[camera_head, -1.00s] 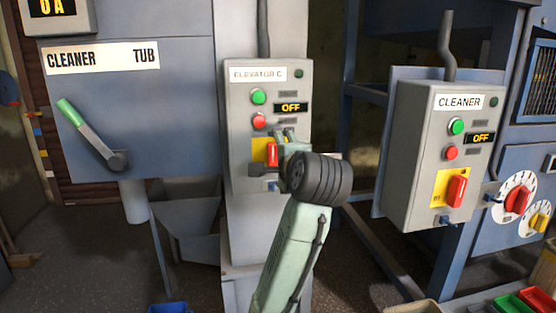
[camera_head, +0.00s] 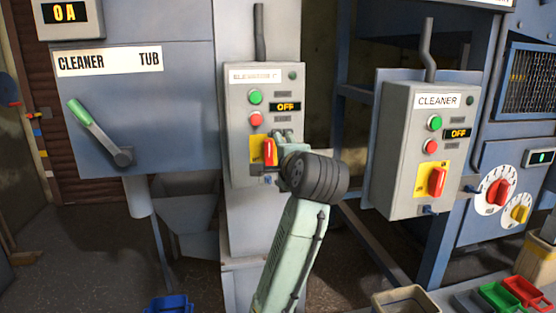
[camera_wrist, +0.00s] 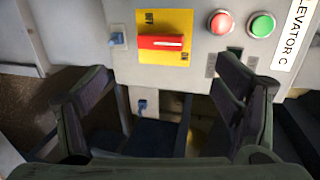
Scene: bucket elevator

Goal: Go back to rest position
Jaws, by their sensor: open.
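My gripper (camera_head: 284,140) is in front of the lower part of the Elevator C control box (camera_head: 236,150). In the wrist view its two fingers are spread wide (camera_wrist: 168,90), with nothing between them. The box's red rotary switch (camera_wrist: 160,42) on a yellow plate (camera_wrist: 152,20) is ahead of the fingers and apart from them. In the head view the red switch handle (camera_head: 269,151) stands vertical beside my gripper. The box's display (camera_head: 285,107) reads OFF.
The Cleaner box (camera_head: 405,160) stands to the right, its display (camera_head: 458,133) also reading OFF. A panel with a green-handled lever (camera_head: 82,112) is at left. A blue bin (camera_head: 168,305) and red and green trays (camera_head: 500,297) are low in view. Open floor shows at lower left.

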